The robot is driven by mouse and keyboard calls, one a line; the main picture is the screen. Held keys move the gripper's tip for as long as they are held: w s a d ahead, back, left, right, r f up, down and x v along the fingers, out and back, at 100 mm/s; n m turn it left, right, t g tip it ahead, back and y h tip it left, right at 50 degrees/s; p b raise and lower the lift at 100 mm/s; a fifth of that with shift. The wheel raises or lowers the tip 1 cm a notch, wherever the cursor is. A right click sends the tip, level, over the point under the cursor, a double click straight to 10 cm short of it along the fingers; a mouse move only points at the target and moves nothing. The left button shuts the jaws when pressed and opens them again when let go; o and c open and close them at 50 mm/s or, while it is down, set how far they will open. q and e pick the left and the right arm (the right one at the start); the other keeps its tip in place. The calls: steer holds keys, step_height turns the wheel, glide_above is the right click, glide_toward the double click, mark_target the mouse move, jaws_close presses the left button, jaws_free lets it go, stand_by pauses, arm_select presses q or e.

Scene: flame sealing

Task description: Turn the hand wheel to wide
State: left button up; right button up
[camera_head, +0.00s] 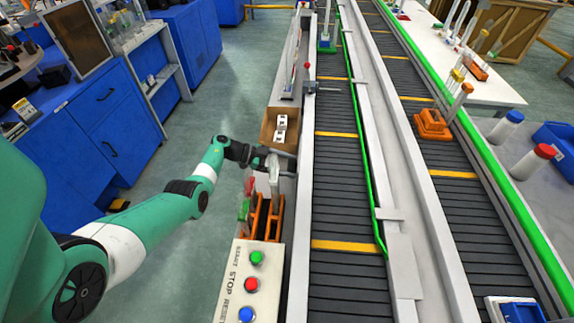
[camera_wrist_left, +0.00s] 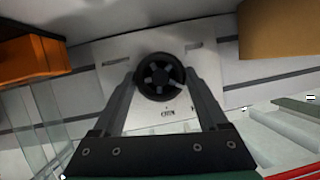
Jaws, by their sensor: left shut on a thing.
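The hand wheel (camera_wrist_left: 160,77) is a small dark spoked wheel on a pale plate, seen in the left wrist view. The two fingers of my left gripper (camera_wrist_left: 161,84) stand on either side of its rim and are shut on it. A small label sits below the wheel; I cannot read its mark. In the head view my left gripper (camera_head: 272,160) reaches the side of the conveyor's frame, and the wheel itself is hidden there. My right gripper is not in view.
A brown box (camera_head: 268,129) with white pieces lies just beyond the gripper. An orange rack (camera_head: 275,224) stands on the near side, then a button panel (camera_head: 232,291) with green, red and blue buttons. The conveyor (camera_head: 342,205) runs along the right.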

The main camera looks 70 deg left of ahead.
arm_select(q)
steer(key=shift+a+f+n+h+b, duration=0.1)
steer(key=shift+n+h+b, duration=0.2)
steer(key=shift+n+b, duration=0.2)
steer(key=n+b, duration=0.1)
steer(key=b, duration=0.1)
steer(key=n+g+h+b, duration=0.1)
steer(key=b, duration=0.2)
steer(key=shift+w+a+f, duration=0.1)
steer(key=shift+f, duration=0.25)
steer(key=shift+r+n+h+b, duration=0.3)
steer(key=shift+n+h+b, duration=0.1)
steer(key=shift+b, duration=0.05)
steer(key=shift+r, duration=0.15)
steer(key=o, duration=1.3)
steer(key=shift+c, duration=0.2)
steer(key=v, duration=0.7)
